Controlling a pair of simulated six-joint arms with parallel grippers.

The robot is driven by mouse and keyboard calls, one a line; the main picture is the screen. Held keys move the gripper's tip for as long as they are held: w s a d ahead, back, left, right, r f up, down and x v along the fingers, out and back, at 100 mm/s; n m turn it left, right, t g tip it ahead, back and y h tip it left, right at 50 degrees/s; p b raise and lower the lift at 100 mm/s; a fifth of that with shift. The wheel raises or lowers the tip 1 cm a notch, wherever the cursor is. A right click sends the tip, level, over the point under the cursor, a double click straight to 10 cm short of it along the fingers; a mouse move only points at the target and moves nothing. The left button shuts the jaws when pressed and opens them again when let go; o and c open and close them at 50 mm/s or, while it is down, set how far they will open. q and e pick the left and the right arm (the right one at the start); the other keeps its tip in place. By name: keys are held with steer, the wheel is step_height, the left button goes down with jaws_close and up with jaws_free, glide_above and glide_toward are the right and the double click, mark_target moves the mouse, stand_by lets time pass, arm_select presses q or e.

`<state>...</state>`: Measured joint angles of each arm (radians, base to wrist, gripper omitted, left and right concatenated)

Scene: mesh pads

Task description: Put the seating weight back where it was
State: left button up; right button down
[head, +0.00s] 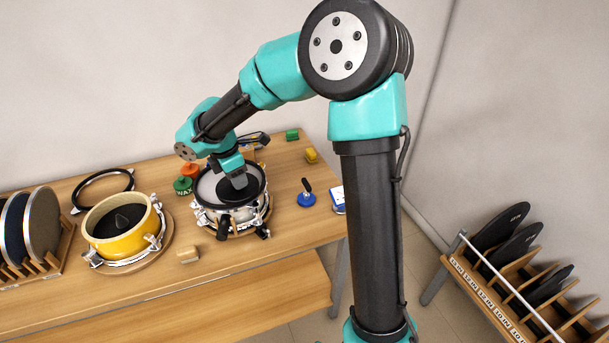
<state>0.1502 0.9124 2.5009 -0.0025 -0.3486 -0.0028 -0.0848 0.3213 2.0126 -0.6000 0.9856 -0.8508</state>
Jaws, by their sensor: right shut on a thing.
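My right gripper (238,181) reaches down over the silver drum (231,213) in the middle of the table. It is shut on a black round piece (229,195), which looks like the seating weight. This piece is over the pale mesh head (207,190) inside the drum's black hoop. I cannot tell whether it touches the mesh. The grip point is partly hidden by the fingers. My left gripper is not in view.
A yellow drum (115,247) stands left, a loose black hoop (75,207) behind it. A rack of discs (42,222) is at far left. Green (183,186) and orange (190,170) tins stand close behind the silver drum. A blue disc with a black handle (306,199) lies right.

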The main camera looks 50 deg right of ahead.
steer(key=w+d+m, duration=0.1)
steer(key=d, duration=0.2)
steer(key=w+d+m, duration=0.1)
steer(key=w+d, duration=0.1)
steer(key=d, duration=0.1)
steer(key=w+d+f+m, duration=0.1)
steer(key=d, duration=0.2)
steer(key=shift+w+d+m+g, duration=0.2)
steer(key=shift+w+m+g, duration=0.1)
steer(key=shift+w+m, duration=0.1)
steer(key=d+f+m, duration=0.3)
steer(key=d, duration=0.9)
steer(key=d+f+m+y, duration=0.1)
steer(key=d+f+m, duration=0.2)
steer(key=d, duration=0.8)
steer(key=shift+w+d+m, duration=0.15)
steer(key=shift+d+m, duration=0.25)
steer(key=shift+m, duration=0.4)
steer(key=shift+f, duration=0.2)
steer(key=shift+f, duration=3.05)
steer(key=shift+f, duration=0.1)
steer(key=shift+f, duration=1.8)
